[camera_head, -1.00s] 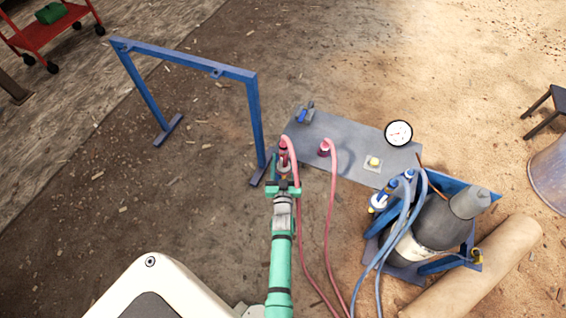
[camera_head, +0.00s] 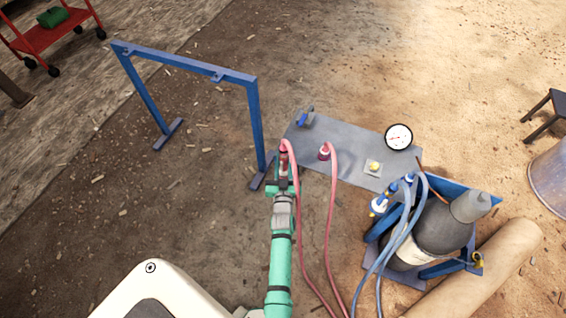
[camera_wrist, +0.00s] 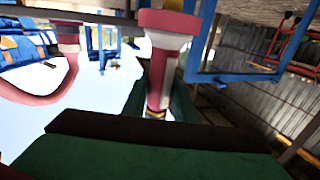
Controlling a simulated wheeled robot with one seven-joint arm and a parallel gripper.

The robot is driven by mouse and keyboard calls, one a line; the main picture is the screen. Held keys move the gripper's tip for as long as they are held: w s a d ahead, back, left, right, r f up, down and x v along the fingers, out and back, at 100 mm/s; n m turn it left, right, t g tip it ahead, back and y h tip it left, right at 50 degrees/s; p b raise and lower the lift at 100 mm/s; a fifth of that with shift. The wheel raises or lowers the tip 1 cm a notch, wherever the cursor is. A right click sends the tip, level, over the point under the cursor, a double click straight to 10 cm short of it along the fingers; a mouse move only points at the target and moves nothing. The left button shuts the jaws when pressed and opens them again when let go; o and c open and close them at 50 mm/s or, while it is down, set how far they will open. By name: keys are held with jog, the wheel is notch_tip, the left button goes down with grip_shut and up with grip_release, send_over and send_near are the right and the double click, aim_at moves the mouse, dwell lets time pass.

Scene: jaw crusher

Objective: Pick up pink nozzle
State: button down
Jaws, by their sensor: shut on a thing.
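The pink nozzle (camera_wrist: 160,70) stands large in the wrist view, with a wide pink flange above a narrower pink body and a gold-coloured end. Its lower part sits between the green and dark jaws of my gripper (camera_wrist: 155,118), which is shut on it. In the head view the nozzle (camera_head: 284,158) shows small at the end of my arm, with a pink hose looping from its top. My gripper (camera_head: 283,186) is at the near left edge of the grey panel (camera_head: 335,140). The exact finger contact is partly hidden.
A second pink fitting with a hose (camera_head: 324,153) stands close on the right. A blue frame (camera_head: 185,62) stands to the left. A gauge (camera_head: 398,137), a blue valve (camera_head: 304,118) and gas cylinders with blue hoses (camera_head: 440,225) are to the right. Open floor lies at left.

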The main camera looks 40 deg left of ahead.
notch_tip(320, 180, up, 38)
jog(key=shift+f, duration=0.15)
dwell(3.2)
